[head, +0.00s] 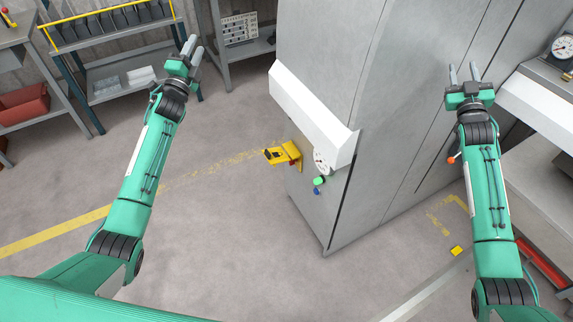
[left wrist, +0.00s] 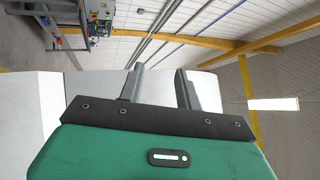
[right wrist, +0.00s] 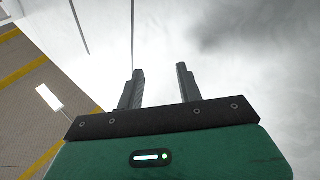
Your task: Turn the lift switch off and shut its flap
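A yellow fitting (head: 283,154), which looks like the lift switch with its flap, sticks out from the left face of the grey cabinet (head: 318,205). It has a dark patch on its left part and a small red part at its middle. The flap seems to stand out from the cabinet, but the switch position is too small to tell. My left gripper (head: 193,47) is open and empty, up and left of the fitting, well apart from it. My right gripper (head: 463,69) is open and empty in front of the cabinet's right face, far from the fitting.
A round white gauge (head: 322,162), a green knob (head: 319,180) and a blue knob (head: 317,191) sit right of the fitting. A white ledge (head: 305,110) juts out above them. Shelving (head: 110,60) stands at the back left. The floor left of the cabinet is clear.

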